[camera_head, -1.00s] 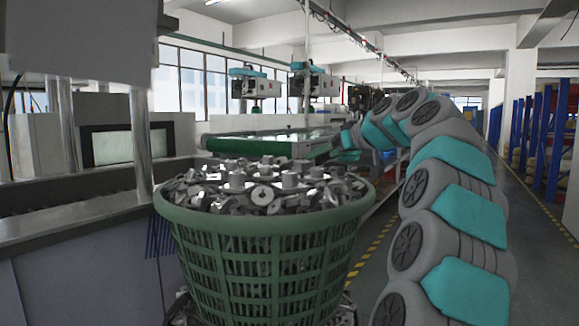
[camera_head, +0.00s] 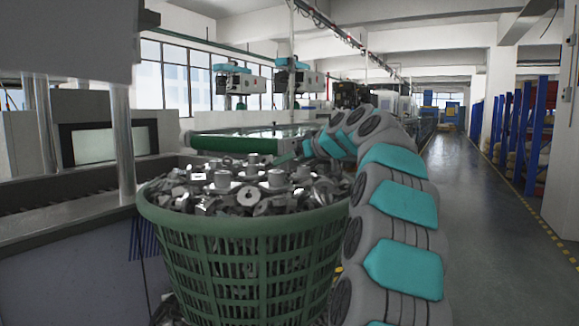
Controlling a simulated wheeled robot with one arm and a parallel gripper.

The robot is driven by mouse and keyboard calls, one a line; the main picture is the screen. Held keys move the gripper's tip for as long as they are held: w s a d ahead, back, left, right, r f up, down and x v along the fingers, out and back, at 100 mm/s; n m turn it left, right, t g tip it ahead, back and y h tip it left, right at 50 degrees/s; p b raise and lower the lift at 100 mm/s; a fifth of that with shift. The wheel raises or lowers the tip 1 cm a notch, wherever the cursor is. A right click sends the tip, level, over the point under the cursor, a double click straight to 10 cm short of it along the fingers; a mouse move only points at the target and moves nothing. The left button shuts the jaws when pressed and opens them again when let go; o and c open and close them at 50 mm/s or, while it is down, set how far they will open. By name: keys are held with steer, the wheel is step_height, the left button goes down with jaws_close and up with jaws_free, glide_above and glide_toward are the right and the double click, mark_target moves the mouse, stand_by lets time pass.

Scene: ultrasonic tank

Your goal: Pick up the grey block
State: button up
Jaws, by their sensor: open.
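Many grey metal parts (camera_head: 222,181) fill a green plastic basket (camera_head: 240,228) to above its rim. Some have round bosses or holes. I cannot tell which of them is the grey block. My grey and teal arm rises at the right, bends over and reaches left behind the basket's right rim. Its far end is close to the right side of the heap. The jaws of my gripper cannot be made out there, and I see no part held.
A grey machine with a tank and metal posts (camera_head: 123,145) stands close on the left. A green-edged conveyor (camera_head: 228,143) lies behind the basket. The aisle floor (camera_head: 470,220) at the right is clear, with blue racks (camera_head: 540,125) beyond it.

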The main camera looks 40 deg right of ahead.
steer(key=shift+c, duration=0.4)
jaws_close()
